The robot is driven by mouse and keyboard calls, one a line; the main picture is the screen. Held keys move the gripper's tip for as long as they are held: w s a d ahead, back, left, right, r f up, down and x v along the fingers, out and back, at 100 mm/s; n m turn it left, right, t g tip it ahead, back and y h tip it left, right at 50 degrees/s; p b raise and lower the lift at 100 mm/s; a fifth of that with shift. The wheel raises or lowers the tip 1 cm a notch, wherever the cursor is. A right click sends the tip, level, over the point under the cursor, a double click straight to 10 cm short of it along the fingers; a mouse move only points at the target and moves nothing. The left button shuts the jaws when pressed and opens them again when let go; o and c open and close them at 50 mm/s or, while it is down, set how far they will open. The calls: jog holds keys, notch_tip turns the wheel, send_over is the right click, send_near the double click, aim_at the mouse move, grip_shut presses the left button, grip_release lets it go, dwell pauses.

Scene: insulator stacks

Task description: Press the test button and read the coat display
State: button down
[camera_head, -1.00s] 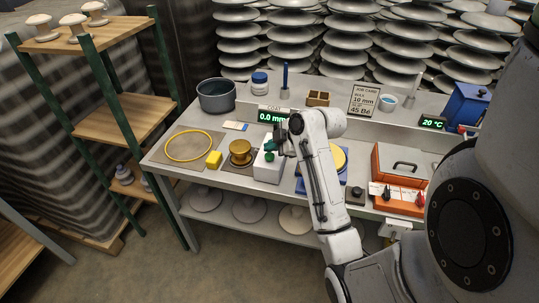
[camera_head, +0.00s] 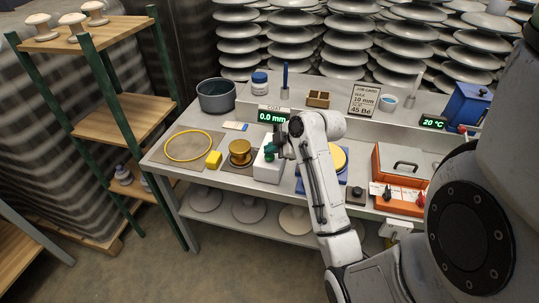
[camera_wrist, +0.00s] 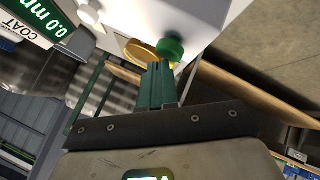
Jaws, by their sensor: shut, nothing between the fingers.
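The coat display (camera_head: 271,117) stands at the back of the bench and reads 0.0 mm in green. It also shows, upside down, at the upper left of the wrist view (camera_wrist: 45,22). Below it is a white box (camera_head: 266,172) with a green test button (camera_wrist: 171,47) on it. My gripper (camera_wrist: 160,66) is shut and empty, with its green fingertips right at the button. I cannot tell whether they touch it. In the head view my gripper (camera_head: 272,152) is over the box and partly hides the button area.
A yellow ring (camera_head: 188,145) lies farther left. A grey pot (camera_head: 216,96) stands behind. An orange case (camera_head: 400,167) is on the right. Job card (camera_head: 364,100) stands at the back.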

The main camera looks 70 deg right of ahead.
aim_at(272, 157)
jog(key=shift+f+b, duration=0.3)
jog(key=shift+f, duration=0.25)
dwell(0.6)
jog(key=shift+r+p, duration=1.05)
jog(key=shift+r, duration=0.15)
notch_tip(272, 157, up, 5)
jog(key=p, duration=0.4)
dwell(0.6)
